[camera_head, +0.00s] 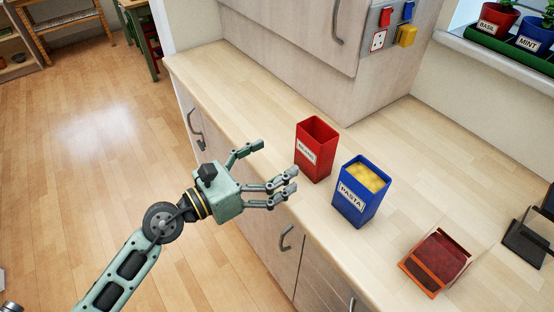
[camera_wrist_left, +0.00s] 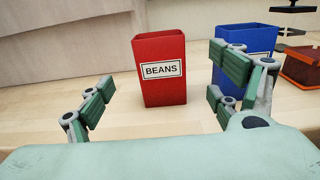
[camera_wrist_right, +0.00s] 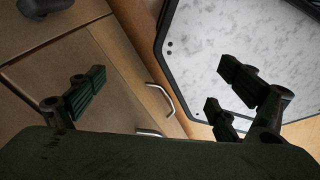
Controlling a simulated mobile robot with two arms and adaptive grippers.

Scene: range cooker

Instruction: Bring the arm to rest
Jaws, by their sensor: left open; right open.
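My left gripper (camera_head: 272,172) is open and empty, held out at the front edge of the wooden counter. Its open fingers (camera_wrist_left: 160,95) also show in the left wrist view, with the red box beyond and between them, apart from them. The red box labelled BEANS (camera_head: 316,150) stands upright on the counter; it also shows in the left wrist view (camera_wrist_left: 160,92). My right gripper (camera_wrist_right: 165,95) shows only in the right wrist view. It is open with nothing between its fingers, near cabinet fronts and a grey-white speckled panel (camera_wrist_right: 235,60).
A blue box labelled PASTA (camera_head: 358,200), with yellow contents, stands right of the red box. Cabinet handles (camera_head: 287,238) stick out below the counter (camera_head: 235,90). Open floor (camera_head: 90,150) lies to the left.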

